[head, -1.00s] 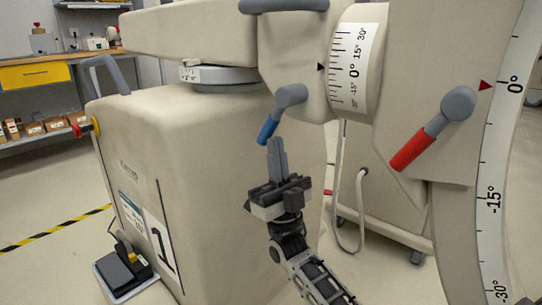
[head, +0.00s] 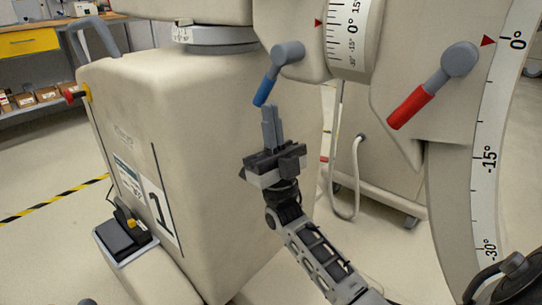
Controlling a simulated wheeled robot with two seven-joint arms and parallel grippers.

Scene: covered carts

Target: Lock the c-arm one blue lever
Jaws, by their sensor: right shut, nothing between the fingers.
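The blue lever (head: 268,87) hangs from a grey hub on the beige c-arm one (head: 196,110), which has a "1" on its side. The lever points down and slightly left. My right gripper (head: 270,112) is upright just below the lever's tip, its fingers together with nothing between them. The fingertips look very close to the lever's tip; I cannot tell whether they touch. My left gripper is not in view.
A red lever (head: 408,108) sits to the right on the c-arm, near the curved degree scale (head: 489,160). A black foot pedal (head: 122,236) lies at lower left. A hanging white cable (head: 357,180) is right of my arm. Open floor shows at far left.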

